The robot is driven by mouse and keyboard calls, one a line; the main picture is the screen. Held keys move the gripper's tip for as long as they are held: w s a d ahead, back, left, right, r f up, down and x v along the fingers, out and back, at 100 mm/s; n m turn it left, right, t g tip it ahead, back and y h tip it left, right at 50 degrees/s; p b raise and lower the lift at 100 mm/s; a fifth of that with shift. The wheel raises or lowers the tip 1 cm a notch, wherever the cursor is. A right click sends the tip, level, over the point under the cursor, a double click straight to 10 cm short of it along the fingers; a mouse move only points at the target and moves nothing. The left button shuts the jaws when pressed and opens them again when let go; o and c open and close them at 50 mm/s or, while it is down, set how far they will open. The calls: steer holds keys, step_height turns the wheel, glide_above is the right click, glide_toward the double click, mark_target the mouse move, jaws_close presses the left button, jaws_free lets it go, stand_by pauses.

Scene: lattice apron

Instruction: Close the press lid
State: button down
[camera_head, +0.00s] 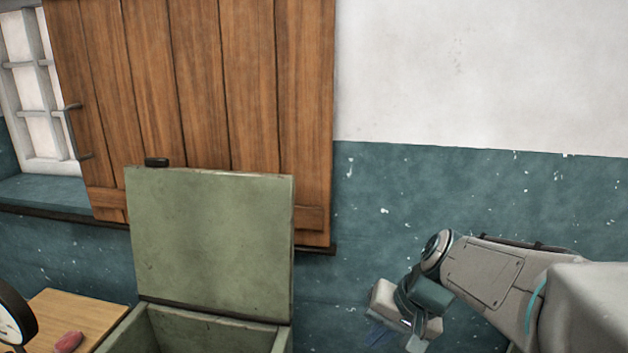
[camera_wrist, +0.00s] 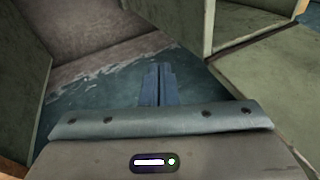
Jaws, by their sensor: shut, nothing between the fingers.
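The press is a green box (camera_head: 278,343) at the bottom centre of the head view, and its inside shows open at the top. My gripper (camera_head: 381,335) is to the right of the box and lid, apart from both. In the wrist view my gripper's blue fingers (camera_wrist: 158,84) are together and empty. Green panels show at the right of that view; I cannot tell for certain which part is the lid.
A wooden table top (camera_head: 85,312) is at the lower left, with a round dial (camera_head: 12,325) and a small red object (camera_head: 68,342) on it. A brown plank shutter (camera_head: 230,90) hangs behind the lid beside a window (camera_head: 32,90). The wall right of the lid is bare.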

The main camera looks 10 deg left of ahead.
steer(key=w+a+r+m+t+y+p, duration=0.25)
steer(key=w+r+y, duration=0.45)
steer(key=w, duration=0.5)
steer(key=w+a+r+m+t+y+p, duration=0.15)
steer(key=w+a+r+y, duration=0.25)
steer(key=w+r, duration=0.65)
steer(key=w+a+f+p, duration=0.1)
steer(key=a+p, duration=0.3)
steer(key=a, duration=0.5)
steer(key=shift+f+m+t, duration=0.15)
steer(key=shift+m+t, duration=0.15)
steer(key=shift+d+b, duration=0.1)
steer(key=shift+b, duration=0.3)
